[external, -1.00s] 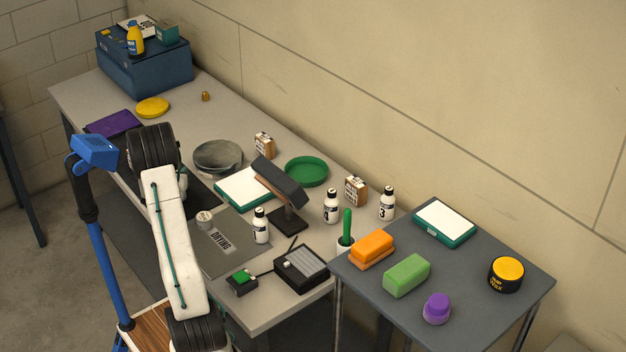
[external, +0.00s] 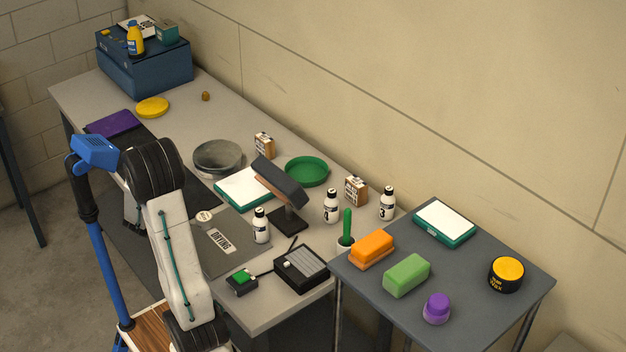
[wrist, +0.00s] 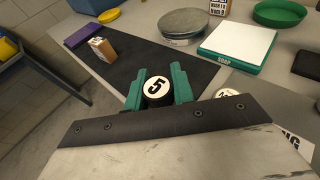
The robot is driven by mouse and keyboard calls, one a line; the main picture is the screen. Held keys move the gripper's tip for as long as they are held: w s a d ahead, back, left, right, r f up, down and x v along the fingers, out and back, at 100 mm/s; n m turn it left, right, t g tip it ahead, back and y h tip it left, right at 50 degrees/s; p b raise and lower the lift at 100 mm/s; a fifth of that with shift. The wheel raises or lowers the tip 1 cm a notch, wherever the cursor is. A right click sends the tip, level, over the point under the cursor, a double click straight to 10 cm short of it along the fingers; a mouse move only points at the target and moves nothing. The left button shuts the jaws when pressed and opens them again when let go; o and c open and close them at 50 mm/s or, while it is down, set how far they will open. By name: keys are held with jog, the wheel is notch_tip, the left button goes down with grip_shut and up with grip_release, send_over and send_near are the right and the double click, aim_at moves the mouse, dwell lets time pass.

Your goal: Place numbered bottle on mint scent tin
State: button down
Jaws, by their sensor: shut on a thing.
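My gripper (wrist: 157,84) is shut on a numbered bottle (wrist: 157,87) in the wrist view. In the external view my arm hides the held bottle. I cannot read a mint label on any tin. Other numbered bottles stand on the bench: one by the drying sign (external: 261,226), one further right (external: 331,206) and one marked 3 (external: 387,204).
A dark mat (wrist: 126,60) lies beyond my gripper, with a small brown box (wrist: 103,48) on it.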

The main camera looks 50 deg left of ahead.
jog(key=w+d+r+m+t+h, duration=0.4)
jog(key=w+r, duration=0.3)
jog(key=w, duration=0.4)
jog(key=shift+m+g+h, duration=0.3)
jog(key=shift+g+h, duration=0.1)
jog(key=shift+h, duration=0.1)
jog(key=shift+s+d+f, duration=0.1)
jog(key=shift+d+f, duration=0.15)
jog(key=shift+f, duration=1.1)
jog(key=shift+d+f, duration=0.25)
jog(key=shift+f, duration=1.1)
jog(key=shift+s+d+f, duration=0.1)
jog(key=shift+d+f, duration=0.15)
jog(key=shift+f, duration=1.1)
jog(key=shift+f, duration=0.15)
jog(key=c, duration=1.2)
grip_release()
jog(key=v, duration=0.7)
jog(key=shift+s+d+r, duration=0.1)
jog(key=shift+s+r, duration=0.05)
jog(key=shift+r, duration=0.15)
